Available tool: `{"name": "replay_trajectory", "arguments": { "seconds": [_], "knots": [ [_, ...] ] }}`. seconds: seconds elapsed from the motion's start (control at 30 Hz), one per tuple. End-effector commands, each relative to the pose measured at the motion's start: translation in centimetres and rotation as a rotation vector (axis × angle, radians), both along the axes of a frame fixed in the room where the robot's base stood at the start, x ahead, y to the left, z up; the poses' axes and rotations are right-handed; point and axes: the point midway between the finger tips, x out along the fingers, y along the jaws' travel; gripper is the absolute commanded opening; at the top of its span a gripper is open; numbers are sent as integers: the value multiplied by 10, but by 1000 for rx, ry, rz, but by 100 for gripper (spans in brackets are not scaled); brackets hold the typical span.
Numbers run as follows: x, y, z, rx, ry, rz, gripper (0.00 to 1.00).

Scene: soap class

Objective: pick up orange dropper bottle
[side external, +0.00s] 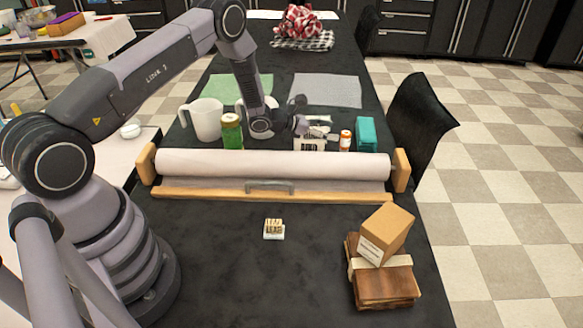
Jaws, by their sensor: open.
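A small orange bottle (345,141) with a pale band stands upright on the dark table behind the paper roll. It appears to be the orange dropper bottle, though it is too small to make out a dropper. My gripper (325,127) reaches in from the left, low over the table. Its fingers point right toward the orange bottle, just to its left, and appear apart from it. The gripper is open and seems empty. A white item with dark print (309,144) sits under and in front of the gripper and partly overlaps it in view.
A paper roll on a wooden holder (272,165) spans the table in front. A teal box (366,133) stands right of the orange bottle. A green jar (232,131) and white pitcher (205,119) stand left. A cardboard box (388,228) rests on wooden pieces at front right.

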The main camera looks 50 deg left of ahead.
Motion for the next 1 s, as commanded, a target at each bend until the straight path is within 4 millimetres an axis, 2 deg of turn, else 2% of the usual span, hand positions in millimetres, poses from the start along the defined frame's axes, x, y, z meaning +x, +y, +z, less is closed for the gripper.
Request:
{"name": "replay_trajectory", "arguments": {
  "seconds": [0.33, 0.63, 1.0],
  "knots": [
    [36, -25, -16, 1, -1, -3, 62],
    [41, -27, -17, 1, 0, 0, 62],
    [40, -27, -17, 1, 0, -1, 15]
  ]
}}
